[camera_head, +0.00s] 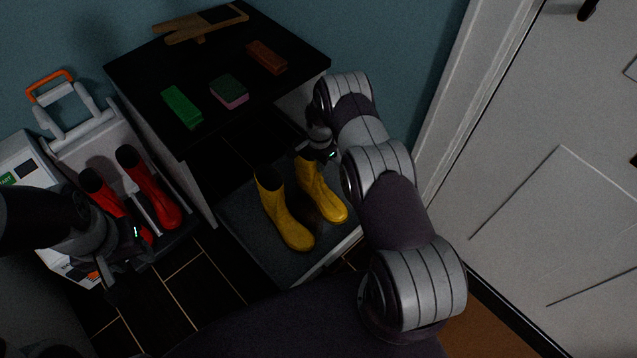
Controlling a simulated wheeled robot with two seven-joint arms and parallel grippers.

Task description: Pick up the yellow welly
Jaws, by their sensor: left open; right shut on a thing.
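Two yellow wellies stand upright side by side on a grey surface under the black top: the left yellow welly (281,215) and the right yellow welly (321,193). My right gripper (310,156) is at the top of the right welly's shaft and is shut on it; the fingertips are partly hidden by my arm. The left welly stands apart from the gripper. My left gripper (112,277) is open and empty, low at the left, in front of the red boots.
Red boots (150,192) stand in a grey-white rack (92,132) with an orange handle at the left. The black top (215,50) holds a green block (182,106), a sponge (229,91), a brown brush (266,57) and a wooden object (200,24). A white door (560,170) is at the right.

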